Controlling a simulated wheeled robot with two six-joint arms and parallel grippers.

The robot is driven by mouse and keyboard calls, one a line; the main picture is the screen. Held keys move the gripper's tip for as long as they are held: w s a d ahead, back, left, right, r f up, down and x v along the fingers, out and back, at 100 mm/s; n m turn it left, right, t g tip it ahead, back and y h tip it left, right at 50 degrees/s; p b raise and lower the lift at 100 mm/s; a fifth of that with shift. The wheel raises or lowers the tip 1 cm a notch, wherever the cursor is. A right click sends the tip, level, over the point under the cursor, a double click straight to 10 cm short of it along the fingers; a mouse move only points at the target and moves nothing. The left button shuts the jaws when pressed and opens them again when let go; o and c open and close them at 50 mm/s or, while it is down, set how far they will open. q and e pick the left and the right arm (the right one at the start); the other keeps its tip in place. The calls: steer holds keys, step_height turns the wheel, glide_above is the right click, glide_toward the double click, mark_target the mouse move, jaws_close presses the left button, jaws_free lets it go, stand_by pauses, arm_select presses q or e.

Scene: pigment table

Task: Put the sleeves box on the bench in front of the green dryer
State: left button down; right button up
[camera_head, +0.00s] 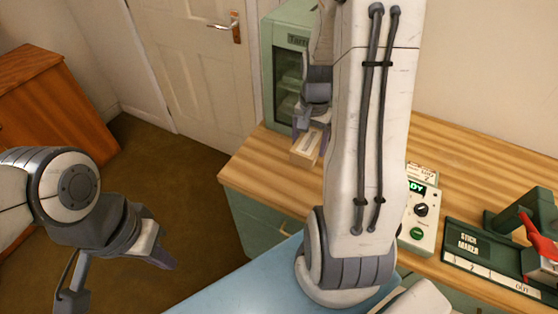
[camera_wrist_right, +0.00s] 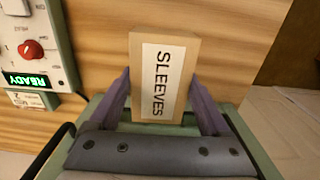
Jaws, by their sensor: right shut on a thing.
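The sleeves box (camera_head: 304,147) is a small tan block with a pale label. In the right wrist view the box (camera_wrist_right: 182,80) shows its SLEEVES label between the two purple fingers of my right gripper (camera_wrist_right: 159,80). My right gripper (camera_head: 313,132) is shut on it, just in front of the green dryer (camera_head: 281,72) and over the left end of the wooden bench (camera_head: 262,165). I cannot tell whether the box touches the bench. My right arm hides part of the dryer. My left gripper (camera_head: 118,275) is open and empty, low at the left, away from the bench.
A white control unit (camera_head: 421,222) with a green READY display stands right of my right arm; it also shows in the right wrist view (camera_wrist_right: 41,40). A dark green stick maker (camera_head: 490,254) lies further right. A wooden cabinet (camera_head: 50,105) and a door (camera_head: 190,60) are at the left.

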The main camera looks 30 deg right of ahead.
steer(key=p, duration=0.2)
glide_above(274, 172)
step_height(274, 172, down, 6)
steer(key=shift+d+r, duration=0.1)
steer(key=shift+r, duration=0.1)
steer(key=shift+f, duration=0.2)
step_height(274, 172, down, 3)
steer(key=shift+f, duration=0.35)
steer(key=shift+f, duration=0.2)
steer(key=o, duration=1.3)
